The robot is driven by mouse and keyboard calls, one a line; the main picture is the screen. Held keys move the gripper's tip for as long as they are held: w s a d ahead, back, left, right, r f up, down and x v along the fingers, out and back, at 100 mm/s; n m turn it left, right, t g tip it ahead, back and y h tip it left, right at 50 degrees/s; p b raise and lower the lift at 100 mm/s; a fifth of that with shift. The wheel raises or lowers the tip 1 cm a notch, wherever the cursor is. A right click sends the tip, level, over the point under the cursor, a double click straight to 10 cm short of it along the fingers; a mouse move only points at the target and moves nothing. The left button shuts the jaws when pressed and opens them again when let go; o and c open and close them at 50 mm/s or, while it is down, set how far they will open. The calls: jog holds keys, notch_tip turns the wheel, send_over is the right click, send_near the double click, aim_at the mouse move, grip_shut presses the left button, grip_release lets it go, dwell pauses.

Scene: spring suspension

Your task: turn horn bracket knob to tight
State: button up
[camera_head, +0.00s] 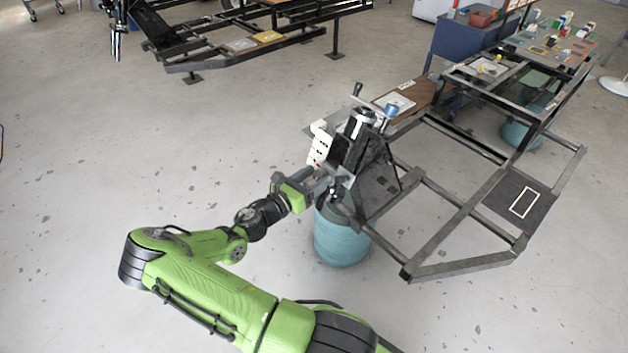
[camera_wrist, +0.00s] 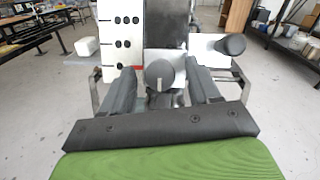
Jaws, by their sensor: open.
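A round grey knob (camera_wrist: 159,74) with a short pale pointer line, apparently the horn bracket knob, faces me in the wrist view. The line looks close to upright. My gripper (camera_wrist: 161,70) is open, with one finger on each side of this knob. Gaps show between the fingers and the knob, so I see no grip on it. In the head view my gripper (camera_head: 328,180) is at the dark bracket assembly (camera_head: 352,145) on the near end of the frame, and the knob cannot be made out there.
A white panel with black dots (camera_wrist: 121,40) stands left of the knob; a black knob (camera_wrist: 231,44) sticks out at right. A teal drum (camera_head: 341,242) stands below the assembly. The dark metal frame (camera_head: 440,240) extends right. Open floor (camera_head: 90,140) lies to the left.

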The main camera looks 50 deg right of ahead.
jog(key=c, duration=1)
jog(key=shift+c, duration=0.2)
jog(key=shift+m, duration=0.4)
jog(key=m+g, duration=0.1)
jog(key=m, duration=0.2)
jog(key=m+g, duration=0.2)
jog(key=m, duration=0.1)
jog(key=shift+w+y, duration=0.15)
jog(key=shift+y, duration=0.15)
jog(key=m+g+y, duration=0.1)
jog(key=m, duration=0.2)
jog(key=m+g, duration=0.1)
jog(key=m, duration=0.1)
jog(key=shift+m+y, duration=0.4)
jog(key=m+y, duration=0.1)
jog(key=m, duration=0.1)
jog(key=m+g+y, duration=0.1)
jog(key=m, duration=0.2)
jog(key=shift+w+d+r, duration=0.1)
jog(key=m+y, duration=0.2)
jog(key=m, duration=0.4)
jog(key=shift+r, duration=0.1)
jog(key=shift+y, duration=0.3)
